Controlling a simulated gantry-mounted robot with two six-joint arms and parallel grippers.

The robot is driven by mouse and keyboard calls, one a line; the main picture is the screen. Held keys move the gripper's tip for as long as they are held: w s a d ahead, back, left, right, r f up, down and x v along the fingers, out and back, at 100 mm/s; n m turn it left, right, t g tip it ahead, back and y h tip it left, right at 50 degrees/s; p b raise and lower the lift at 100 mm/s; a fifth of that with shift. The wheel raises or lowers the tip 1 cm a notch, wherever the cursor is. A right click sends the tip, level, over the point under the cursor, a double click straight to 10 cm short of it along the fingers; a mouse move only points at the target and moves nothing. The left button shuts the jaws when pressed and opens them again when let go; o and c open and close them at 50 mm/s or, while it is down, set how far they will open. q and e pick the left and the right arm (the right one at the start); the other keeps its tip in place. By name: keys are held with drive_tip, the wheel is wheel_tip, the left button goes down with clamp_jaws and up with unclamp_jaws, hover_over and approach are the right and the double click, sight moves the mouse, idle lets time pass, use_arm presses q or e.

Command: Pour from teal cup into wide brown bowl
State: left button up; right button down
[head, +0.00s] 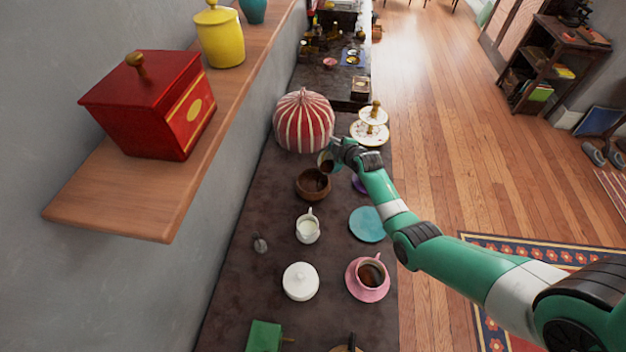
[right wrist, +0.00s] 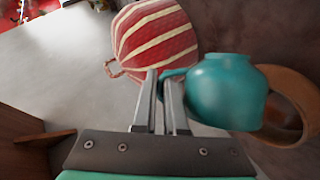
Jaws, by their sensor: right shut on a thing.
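My right gripper (head: 336,154) is shut on the teal cup's handle. The teal cup (right wrist: 225,92) fills the right of the right wrist view. In the head view the cup is small and partly hidden by the gripper, and it looks tilted, with a dark opening. The wide brown bowl (head: 313,184) stands on the dark counter just below and in front of the cup. In the right wrist view the bowl (right wrist: 290,108) shows behind the cup. I cannot make out any liquid stream or how full the bowl is. My left gripper is not in view.
A red-and-white striped cosy (head: 304,121) and a tiered stand (head: 370,132) stand beyond. A white jug (head: 307,228), teal saucer (head: 366,224), pink saucer with cup (head: 367,278) and white lidded pot (head: 300,281) stand nearer. A wooden shelf (head: 120,200) juts out at left.

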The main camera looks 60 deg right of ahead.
sight(324, 151)
drive_tip(key=shift+w+a+r+n, duration=0.15)
drive_tip(key=shift+a+r+n, duration=0.05)
drive_tip(key=shift+r+n, duration=0.1)
drive_tip(key=shift+w+a+r+n+h+b, duration=0.3)
drive_tip(key=shift+a+r+n+h, duration=0.1)
drive_tip(key=shift+a+n+h, duration=0.15)
idle(0.9)
drive_tip(key=shift+w+a+g, duration=0.1)
drive_tip(key=shift+a+g, duration=0.05)
drive_tip(key=shift+g, duration=0.15)
drive_tip(key=shift+w+a+r+n+h+b, duration=0.3)
drive_tip(key=shift+w+a+n+b, duration=0.15)
drive_tip(key=shift+a, duration=0.25)
drive_tip(key=shift+a, duration=0.1)
